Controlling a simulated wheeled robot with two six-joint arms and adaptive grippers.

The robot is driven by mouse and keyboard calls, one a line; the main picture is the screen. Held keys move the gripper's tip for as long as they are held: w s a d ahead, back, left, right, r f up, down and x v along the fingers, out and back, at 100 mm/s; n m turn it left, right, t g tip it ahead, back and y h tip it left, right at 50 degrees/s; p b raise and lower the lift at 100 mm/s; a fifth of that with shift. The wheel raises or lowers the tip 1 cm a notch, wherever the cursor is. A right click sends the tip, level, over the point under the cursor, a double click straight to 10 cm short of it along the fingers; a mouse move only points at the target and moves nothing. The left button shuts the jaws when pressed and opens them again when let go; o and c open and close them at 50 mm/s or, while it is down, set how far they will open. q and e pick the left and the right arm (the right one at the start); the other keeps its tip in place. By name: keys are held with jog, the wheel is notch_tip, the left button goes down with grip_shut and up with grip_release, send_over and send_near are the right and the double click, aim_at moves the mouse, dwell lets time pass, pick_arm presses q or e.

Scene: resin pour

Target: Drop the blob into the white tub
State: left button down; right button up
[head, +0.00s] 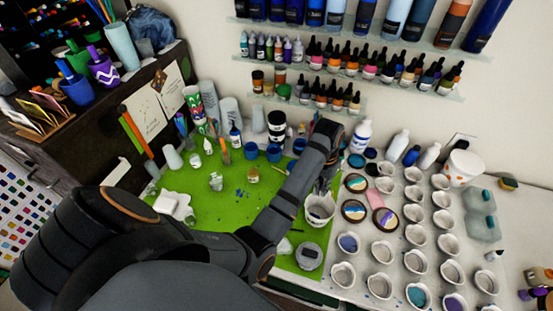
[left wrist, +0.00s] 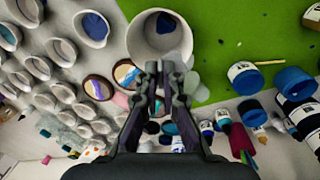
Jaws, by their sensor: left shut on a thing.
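The white tub (head: 320,208) stands at the right edge of the green mat in the head view, its mouth facing up. In the left wrist view the tub (left wrist: 135,38) lies just beyond my fingertips, at the top. My left gripper (left wrist: 161,70) points at the tub's near rim, with its fingers close together. It is shut on a pale, see-through grey blob (left wrist: 181,48), which shows past the fingertips against the tub's rim. In the head view the left gripper (head: 328,180) is partly hidden by its own wrist, and the blob cannot be made out. My right gripper is not in view.
Rows of small white cups (head: 381,252) fill the table right of the tub. Round painted coasters (head: 353,210) lie close beside it. A grey round lid-like thing (head: 309,257) sits in front. Blue jars (head: 273,153) and bottles stand behind. The green mat (head: 235,205) has free room.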

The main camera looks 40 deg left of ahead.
pick_arm(q)
jog(key=f, duration=0.4)
jog(key=shift+w+f, duration=0.25)
jog(key=shift+f, duration=0.1)
jog(key=shift+s+f, duration=0.2)
jog(key=shift+f, duration=0.3)
jog(key=c, duration=1.4)
grip_release()
jog(key=shift+w, duration=0.1)
jog(key=shift+c, duration=0.2)
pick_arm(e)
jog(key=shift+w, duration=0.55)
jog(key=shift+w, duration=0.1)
pick_arm(q)
jog(key=r, duration=0.7)
jog(key=shift+a+r, duration=0.15)
jog(key=shift+a, duration=0.25)
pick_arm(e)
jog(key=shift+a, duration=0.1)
